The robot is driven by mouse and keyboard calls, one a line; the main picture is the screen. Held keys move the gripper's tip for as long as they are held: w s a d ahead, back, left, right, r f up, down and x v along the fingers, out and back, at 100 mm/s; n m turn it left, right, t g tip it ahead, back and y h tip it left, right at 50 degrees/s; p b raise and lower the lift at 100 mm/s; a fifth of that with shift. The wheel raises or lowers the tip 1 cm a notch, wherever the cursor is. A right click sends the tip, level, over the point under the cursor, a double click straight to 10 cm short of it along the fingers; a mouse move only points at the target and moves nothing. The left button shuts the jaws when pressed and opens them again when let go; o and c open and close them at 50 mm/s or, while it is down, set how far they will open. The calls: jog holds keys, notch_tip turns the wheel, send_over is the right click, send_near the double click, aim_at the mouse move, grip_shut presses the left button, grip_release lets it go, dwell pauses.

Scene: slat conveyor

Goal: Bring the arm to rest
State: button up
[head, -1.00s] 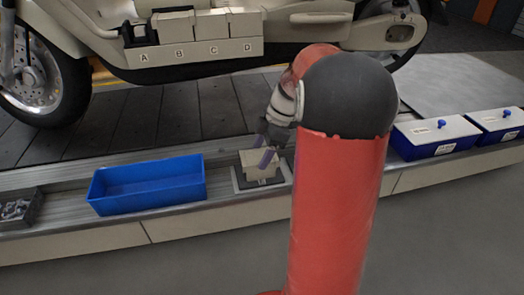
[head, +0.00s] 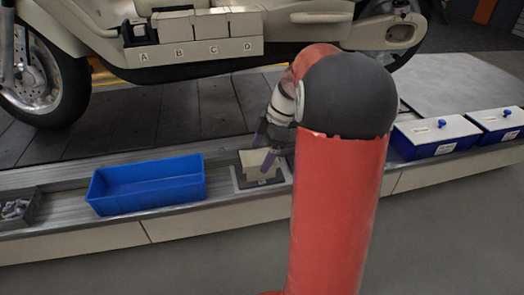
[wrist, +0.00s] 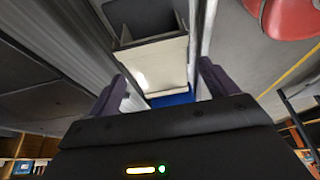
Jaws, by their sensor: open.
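My gripper (head: 263,151) is at the conveyor ledge, in front of a cream block-like box (head: 252,158) on a dark pad with a light border (head: 240,185). In the wrist view the two purple fingers (wrist: 165,88) are spread apart, with the cream box (wrist: 160,66) beyond and between their tips. That box has a dark upper part. The fingers do not visibly grip it; whether they touch it I cannot tell. My red arm hides part of the ledge in the head view.
A blue open bin (head: 148,186) stands left of the pad, and a grey tray of small parts (head: 17,208) at the far left. Two blue boxes with white lids (head: 436,136) stand at right. A scooter (head: 200,50) with compartments marked A to D stands behind.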

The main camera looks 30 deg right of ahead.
jog(key=p+v, duration=0.1)
jog(key=v, duration=0.6)
jog(key=shift+d+r+p, duration=0.15)
jog(key=shift+r+p, duration=0.2)
jog(key=shift+p, duration=0.05)
jog(key=s+a+r+m+t+h+p, duration=0.2)
jog(key=s+a+r+m+p, duration=0.3)
jog(key=s+a+r+m, duration=0.1)
jog(key=s+a+r+m+t+h+p, duration=0.2)
jog(key=s+a+r+m+p, duration=0.4)
jog(key=s+a, duration=0.5)
jog(key=s+r+m, duration=0.1)
jog(key=s+m, duration=0.1)
jog(key=shift+a+m, duration=0.25)
jog(key=shift+m, duration=0.15)
